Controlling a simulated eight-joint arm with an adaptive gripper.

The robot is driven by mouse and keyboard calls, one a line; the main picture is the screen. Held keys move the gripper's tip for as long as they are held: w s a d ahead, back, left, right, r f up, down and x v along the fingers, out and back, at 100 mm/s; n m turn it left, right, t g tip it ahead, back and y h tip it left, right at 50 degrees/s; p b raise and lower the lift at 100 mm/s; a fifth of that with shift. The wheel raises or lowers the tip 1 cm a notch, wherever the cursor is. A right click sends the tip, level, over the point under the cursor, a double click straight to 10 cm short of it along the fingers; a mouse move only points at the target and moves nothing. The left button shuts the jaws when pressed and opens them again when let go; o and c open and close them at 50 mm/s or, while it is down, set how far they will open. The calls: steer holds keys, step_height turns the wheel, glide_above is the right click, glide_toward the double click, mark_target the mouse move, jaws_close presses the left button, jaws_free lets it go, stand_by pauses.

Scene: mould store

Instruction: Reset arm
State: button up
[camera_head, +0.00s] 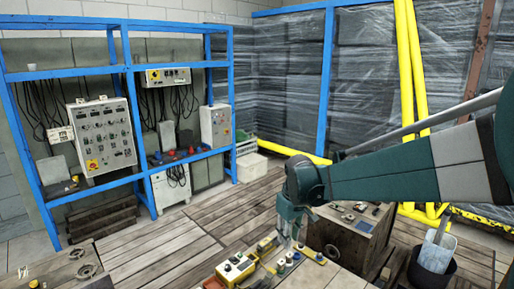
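My arm reaches in from the right edge. My gripper (290,235) hangs at its end, pointing down over the near bench. The gripper is above or beside small yellow control boxes, such as the one with buttons (235,267), and a yellow plate with knobs (287,264). The fingers are small and blend with the things behind them. I cannot tell whether they are open or shut, touching anything, or holding anything.
A blue rack (133,130) with grey control panels (102,137) stands at the left. Wrapped stacks (290,80) fill the back behind yellow posts (411,80). A wooden crate (350,245) and a dark bucket (432,270) are at the right. Bare planks (165,245) lie left of the gripper.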

steer(key=s+d+r+m+t, duration=0.1)
steer(key=s+d+r+m, duration=0.2)
steer(key=s, duration=0.5)
steer(key=s+d+r+t, duration=0.1)
steer(key=s+d+r, duration=0.2)
steer(key=s+r, duration=0.35)
steer(key=s+d+f+m+t, duration=0.1)
steer(key=s+d+f, duration=0.1)
steer(key=s, duration=0.6)
steer(key=s+d+f+m+t, duration=0.2)
steer(key=s, duration=0.7)
steer(key=shift+d+f+m, duration=0.15)
steer(key=shift+m, duration=0.15)
steer(key=shift+s, duration=0.1)
stand_by(1.8)
